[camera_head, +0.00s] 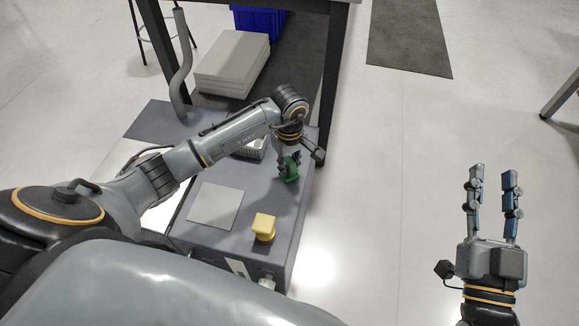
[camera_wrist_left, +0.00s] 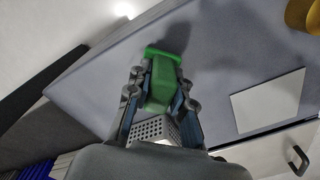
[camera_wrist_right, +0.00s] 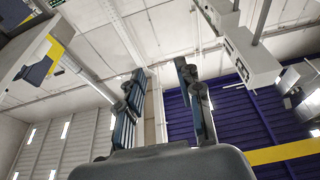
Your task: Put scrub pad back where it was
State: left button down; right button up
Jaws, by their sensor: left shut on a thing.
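The green scrub pad (camera_head: 289,170) is held by my left gripper (camera_head: 288,160) over the right side of the grey fixture top (camera_head: 212,174). In the left wrist view the scrub pad (camera_wrist_left: 160,80) sits between the two fingers, which are shut on it. Whether the pad touches the surface is hard to tell. A perforated metal holder (camera_wrist_left: 155,130) is close to the pad and partly hidden by the gripper; it also shows behind my arm in the head view (camera_head: 252,151). My right gripper (camera_head: 494,175) is open and empty, off to the right above the floor.
A yellow block-like knob (camera_head: 264,226) and a flat square mirror-like plate (camera_head: 215,205) are on the fixture top. Grey stacked slabs (camera_head: 232,62) and a blue crate (camera_head: 258,20) stand behind, near dark table legs.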

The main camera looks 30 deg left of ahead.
jog(key=shift+r, duration=0.15)
pick_arm(q)
jog(key=shift+f, duration=0.1)
pick_arm(e)
jog(key=shift+s+r, duration=0.1)
pick_arm(q)
jog(key=c, duration=1.2)
grip_release()
pick_arm(e)
jog(key=shift+r+y, duration=0.25)
jog(key=shift+y, duration=0.05)
